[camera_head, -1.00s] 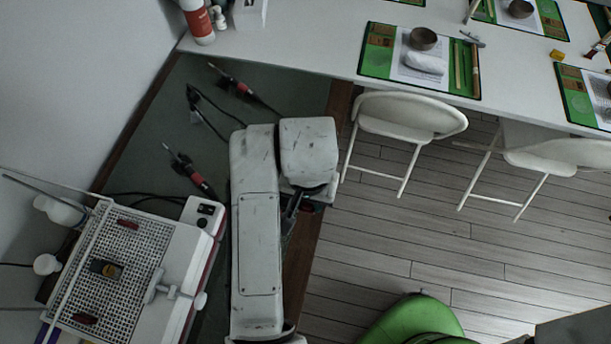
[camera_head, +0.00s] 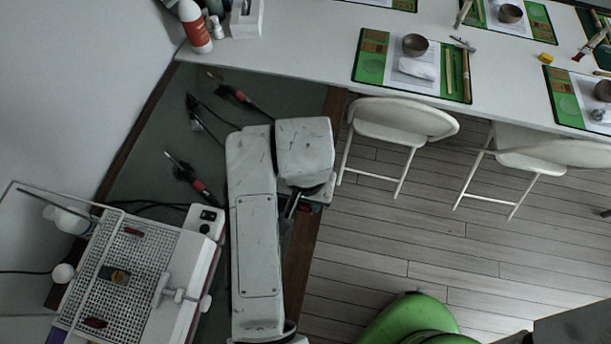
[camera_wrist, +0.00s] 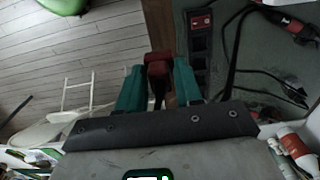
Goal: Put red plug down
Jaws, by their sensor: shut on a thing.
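The red plug (camera_wrist: 157,66) shows in the wrist view between the two teal fingers of my gripper (camera_wrist: 158,84). The gripper is shut on it, and a dark cord or shaft hangs below its red body. In the head view my gripper (camera_head: 308,206) is small and mostly hidden by my arm, near the brown edge of the green-grey bench; the plug cannot be made out clearly there. A dark power strip (camera_wrist: 200,60) with a red switch lies on the bench, just right of the plug in the wrist view.
Soldering irons (camera_head: 194,182) with dark cords lie on the green-grey bench (camera_head: 150,150). A white machine with a perforated top (camera_head: 135,270) stands at lower left. White folding chairs (camera_head: 400,120) and a green chair (camera_head: 415,322) stand on the wooden floor to the right.

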